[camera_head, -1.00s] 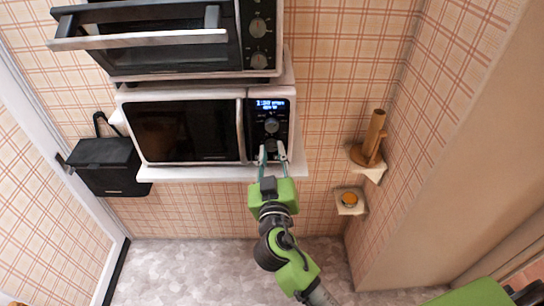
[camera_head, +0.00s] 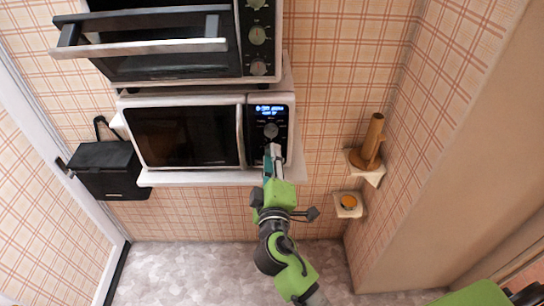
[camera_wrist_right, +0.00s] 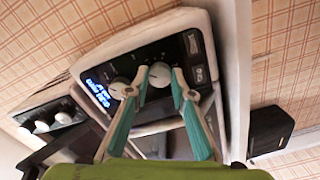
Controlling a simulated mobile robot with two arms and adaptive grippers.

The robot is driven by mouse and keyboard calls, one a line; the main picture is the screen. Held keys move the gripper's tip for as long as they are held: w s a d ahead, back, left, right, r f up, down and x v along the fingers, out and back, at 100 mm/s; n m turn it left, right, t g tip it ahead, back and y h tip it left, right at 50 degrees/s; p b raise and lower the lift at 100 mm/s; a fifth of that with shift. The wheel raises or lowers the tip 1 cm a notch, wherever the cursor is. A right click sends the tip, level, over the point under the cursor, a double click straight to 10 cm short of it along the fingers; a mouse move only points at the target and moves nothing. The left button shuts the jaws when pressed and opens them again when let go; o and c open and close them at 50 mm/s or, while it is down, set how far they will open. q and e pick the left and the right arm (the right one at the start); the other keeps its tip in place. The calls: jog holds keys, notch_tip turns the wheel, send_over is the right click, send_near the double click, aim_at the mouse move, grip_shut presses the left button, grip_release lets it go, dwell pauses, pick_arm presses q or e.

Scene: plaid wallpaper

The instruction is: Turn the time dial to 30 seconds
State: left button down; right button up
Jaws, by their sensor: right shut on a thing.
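The microwave (camera_head: 187,135) is white with a black door and a black control panel on its right. The panel has a lit blue display (camera_head: 269,110), whose digits are too blurred to read surely, and two round dials. The upper dial (camera_head: 271,130) is free. My right gripper (camera_head: 273,152) reaches up from below to the lower dial, which it mostly hides in the head view. In the right wrist view, its two teal fingers (camera_wrist_right: 159,74) are on either side of the lower dial (camera_wrist_right: 160,77), closed on it. The upper dial (camera_wrist_right: 121,88) shows beside them, nearer the display. My left gripper is not in view.
A black box (camera_head: 107,170) hangs at the left. A small shelf with a wooden holder (camera_head: 372,140) and one with an orange-topped item (camera_head: 348,201) are on the right.

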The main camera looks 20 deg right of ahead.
jog(key=shift+n, duration=0.6)
jog(key=o, duration=1.1)
jog(key=v, duration=1.2)
